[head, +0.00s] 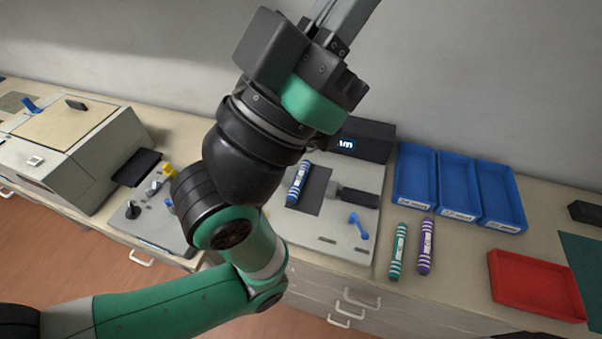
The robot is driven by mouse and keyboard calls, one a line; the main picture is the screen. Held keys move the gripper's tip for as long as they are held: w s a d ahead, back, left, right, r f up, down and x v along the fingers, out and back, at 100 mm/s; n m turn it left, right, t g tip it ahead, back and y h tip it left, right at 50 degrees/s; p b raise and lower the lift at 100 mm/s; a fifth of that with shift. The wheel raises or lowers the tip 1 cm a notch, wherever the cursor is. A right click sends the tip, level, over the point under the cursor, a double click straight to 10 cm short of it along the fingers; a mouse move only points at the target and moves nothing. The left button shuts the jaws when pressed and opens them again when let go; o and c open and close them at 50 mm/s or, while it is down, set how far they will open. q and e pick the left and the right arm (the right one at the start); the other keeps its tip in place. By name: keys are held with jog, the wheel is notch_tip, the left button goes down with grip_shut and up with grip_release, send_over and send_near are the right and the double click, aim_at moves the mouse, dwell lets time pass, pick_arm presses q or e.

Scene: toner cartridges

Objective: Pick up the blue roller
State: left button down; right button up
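The blue roller (299,181), a blue-and-white striped cylinder, lies on the dark pad of a grey station board (345,243), just right of my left arm's wrist. A teal striped roller (398,251) and a purple striped roller (426,246) lie side by side on the counter, right of the board. My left gripper (342,18) is raised well above the counter and points up out of the top of the view. Its fingertips are cut off, so its opening and anything in it are hidden. My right gripper is not in view.
A black box (368,140) with a lit display stands behind the board, which carries a blue handle (358,225). Blue trays (457,187) stand at right, with a red tray (536,285) in front. A beige machine (75,145) stands at left. My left arm hides the middle counter.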

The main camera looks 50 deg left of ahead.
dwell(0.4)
pick_arm(q)
jog(key=shift+c, duration=2.2)
grip_release()
